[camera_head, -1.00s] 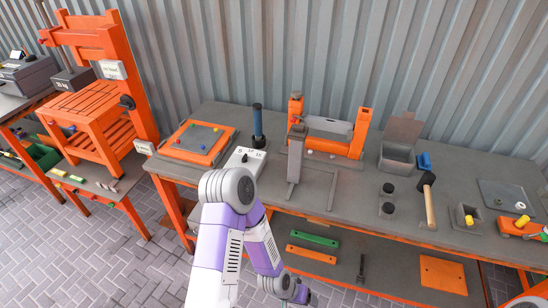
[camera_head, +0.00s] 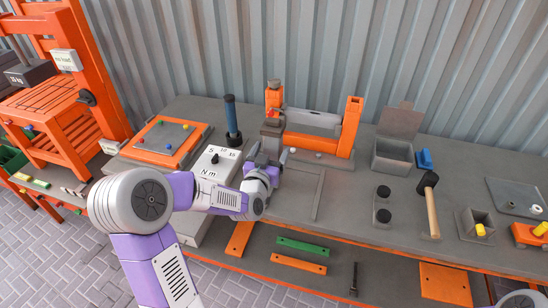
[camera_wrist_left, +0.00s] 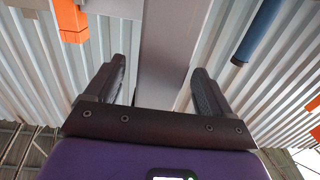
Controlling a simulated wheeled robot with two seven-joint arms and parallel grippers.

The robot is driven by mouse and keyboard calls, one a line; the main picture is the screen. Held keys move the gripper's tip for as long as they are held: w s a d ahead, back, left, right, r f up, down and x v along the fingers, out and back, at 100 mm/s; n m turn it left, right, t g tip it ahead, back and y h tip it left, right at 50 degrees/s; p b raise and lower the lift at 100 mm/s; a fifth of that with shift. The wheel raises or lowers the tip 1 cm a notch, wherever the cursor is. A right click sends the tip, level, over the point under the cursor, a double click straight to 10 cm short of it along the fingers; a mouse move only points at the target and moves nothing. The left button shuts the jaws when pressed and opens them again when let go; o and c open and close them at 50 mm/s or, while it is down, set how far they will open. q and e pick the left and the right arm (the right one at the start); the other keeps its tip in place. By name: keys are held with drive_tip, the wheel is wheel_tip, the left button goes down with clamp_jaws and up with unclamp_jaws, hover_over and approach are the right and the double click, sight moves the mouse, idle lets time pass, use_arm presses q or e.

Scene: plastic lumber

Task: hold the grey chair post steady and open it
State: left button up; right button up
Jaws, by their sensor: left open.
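The grey chair post (camera_head: 271,132) stands upright on the bench, in front of the orange frame at the back. My left arm hides its lower part in the head view. My left gripper (camera_head: 267,157) is at the post, low down. In the left wrist view, the open jaws (camera_wrist_left: 160,72) have one dark finger on each side of a broad grey upright, the post (camera_wrist_left: 165,40). Gaps show between the fingers and the post. My right gripper is not in view.
An open grey box (camera_head: 392,157) and a mallet (camera_head: 431,205) lie to the right.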

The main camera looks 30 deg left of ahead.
use_arm(q)
drive_tip(key=x, duration=0.5)
drive_tip(key=shift+s, duration=0.1)
drive_tip(key=shift+c, duration=0.3)
drive_tip(key=c, duration=1.4)
drive_tip(key=shift+r, duration=0.15)
drive_tip(key=shift+c, duration=0.3)
